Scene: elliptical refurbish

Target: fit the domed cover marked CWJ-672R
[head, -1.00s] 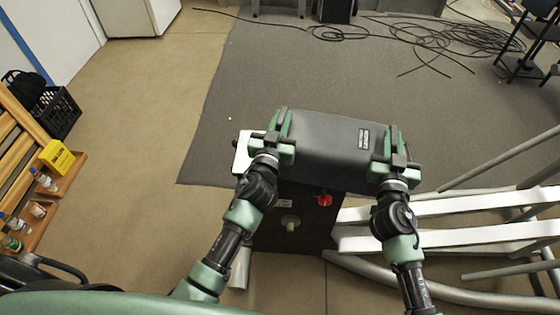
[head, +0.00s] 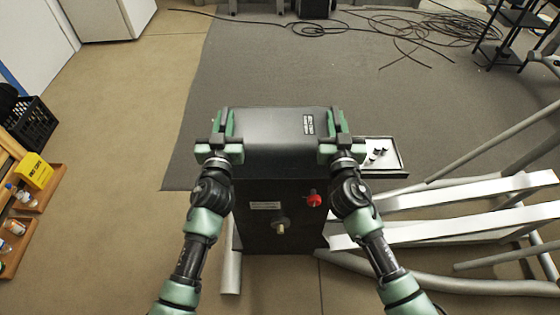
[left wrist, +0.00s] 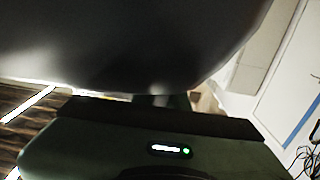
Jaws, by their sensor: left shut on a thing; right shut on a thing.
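The dark domed cover (head: 275,132) is held level between my two grippers in the head view. A small label (head: 308,124) sits on its right part, too small to read. My left gripper (head: 226,128) is shut on the cover's left end, and my right gripper (head: 337,126) is shut on its right end. The cover is over the top of the black machine housing (head: 260,222); I cannot tell whether it touches. In the left wrist view the dark cover (left wrist: 120,40) fills the upper part, close above the green gripper body.
The housing's front carries a red knob (head: 314,200), a pale label (head: 265,205) and a metal stub (head: 279,227). A tray with small parts (head: 384,155) is at right. White rails (head: 460,210) and grey tubes extend right. A yellow box (head: 36,171) is at left. Cables lie far back.

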